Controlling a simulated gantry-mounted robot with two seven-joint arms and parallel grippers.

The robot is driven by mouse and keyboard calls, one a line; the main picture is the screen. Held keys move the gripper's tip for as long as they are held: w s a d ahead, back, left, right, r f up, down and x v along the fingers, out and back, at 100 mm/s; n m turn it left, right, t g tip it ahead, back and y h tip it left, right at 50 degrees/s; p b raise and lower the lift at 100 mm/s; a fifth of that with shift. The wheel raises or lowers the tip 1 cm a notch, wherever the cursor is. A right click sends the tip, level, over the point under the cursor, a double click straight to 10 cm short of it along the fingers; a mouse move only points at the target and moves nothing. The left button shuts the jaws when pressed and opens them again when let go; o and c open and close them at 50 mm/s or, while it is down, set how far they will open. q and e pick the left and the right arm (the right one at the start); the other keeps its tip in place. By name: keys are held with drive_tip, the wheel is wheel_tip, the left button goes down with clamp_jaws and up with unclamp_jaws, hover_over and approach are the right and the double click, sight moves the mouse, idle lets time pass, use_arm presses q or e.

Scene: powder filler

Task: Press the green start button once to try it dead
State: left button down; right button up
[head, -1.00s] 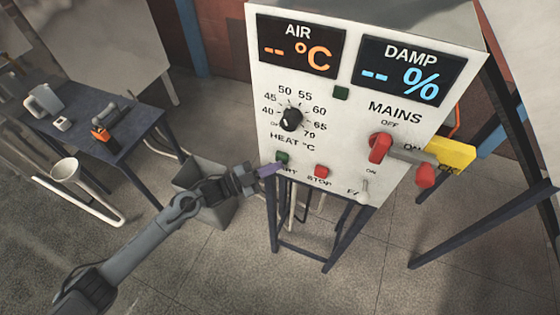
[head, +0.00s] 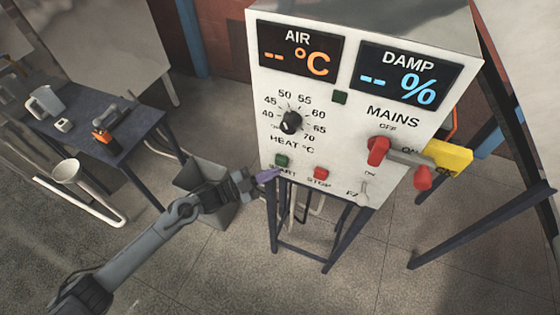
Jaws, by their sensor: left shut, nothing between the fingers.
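The green start button (head: 281,160) is on the lower left of the white control panel (head: 345,140), above the partly covered START label. My left gripper (head: 267,175) is shut and empty, with its purple fingertips just below and left of the button. The button shows whole, with a small gap in the picture between it and the fingertips. My right gripper is not in view.
A red stop button (head: 321,174) is right of the start button. The dark heat knob (head: 290,122) is above. The red mains handle (head: 378,151) and a yellow block (head: 449,158) are at right. Both displays show dashes. A blue table (head: 95,150) stands at left.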

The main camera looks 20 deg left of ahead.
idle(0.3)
use_arm(q)
drive_tip(key=shift+s, duration=0.15)
drive_tip(key=s+p, duration=0.1)
drive_tip(key=s, duration=0.1)
drive_tip(key=s+p, duration=0.2)
drive_tip(key=shift+s+a, duration=0.2)
drive_tip(key=shift+s, duration=0.2)
idle(0.6)
